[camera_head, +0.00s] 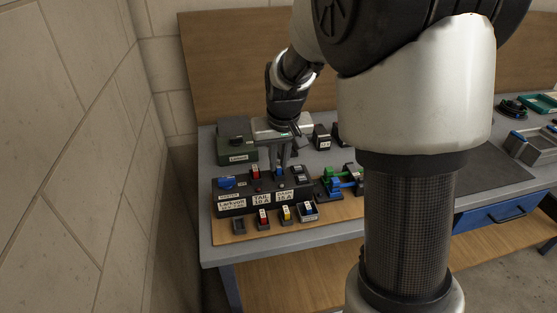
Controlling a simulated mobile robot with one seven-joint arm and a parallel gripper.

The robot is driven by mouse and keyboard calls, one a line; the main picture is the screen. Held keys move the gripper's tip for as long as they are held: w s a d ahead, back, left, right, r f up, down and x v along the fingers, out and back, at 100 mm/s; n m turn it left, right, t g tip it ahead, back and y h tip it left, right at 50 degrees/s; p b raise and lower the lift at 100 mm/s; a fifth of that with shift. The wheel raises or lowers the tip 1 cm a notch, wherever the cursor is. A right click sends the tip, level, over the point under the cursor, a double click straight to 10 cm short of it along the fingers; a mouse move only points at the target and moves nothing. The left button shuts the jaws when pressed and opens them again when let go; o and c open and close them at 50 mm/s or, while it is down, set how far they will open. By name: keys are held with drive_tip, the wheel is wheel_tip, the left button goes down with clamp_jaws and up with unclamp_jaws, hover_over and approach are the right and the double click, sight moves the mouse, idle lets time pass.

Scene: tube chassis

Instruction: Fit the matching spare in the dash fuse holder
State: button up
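A black fuse block (235,207) sits on the left part of the bench, with labels that read "TAIL 10 A" and "DASH 15 A". A red fuse (255,172) stands on it above the tail label. A blue fuse (278,172) is at the dash position. My gripper (279,165) points down right above the blue fuse; I cannot tell whether the fingers grip it or how far it is seated. In front are a dark, seemingly empty spare holder (238,227), a red spare (263,216), a yellow spare (286,213) and a blue-and-white spare (308,210).
A blue lever or knob (226,182) is on the block's left end. Green and blue connectors (340,182) lie right of the block. A green box (236,148) and a small black box (321,137) stand behind. My arm hides the bench's middle. A wall is close on the left.

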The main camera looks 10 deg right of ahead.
drive_tip(key=shift+p+v, duration=3.65)
drive_tip(key=shift+v, duration=1.85)
drive_tip(key=shift+r, duration=0.1)
drive_tip(key=s+r+p, duration=0.1)
drive_tip(key=s+r, duration=0.3)
drive_tip(key=s, duration=0.3)
drive_tip(key=s+r+t+p, duration=0.1)
drive_tip(key=s+r, duration=0.3)
drive_tip(key=s, duration=0.3)
drive_tip(key=s+r+t+p, duration=0.1)
drive_tip(key=s+r, duration=0.3)
drive_tip(key=s, duration=0.3)
drive_tip(key=shift+s+r+p, duration=0.25)
drive_tip(key=shift+r+p, duration=0.05)
drive_tip(key=shift+r, duration=0.1)
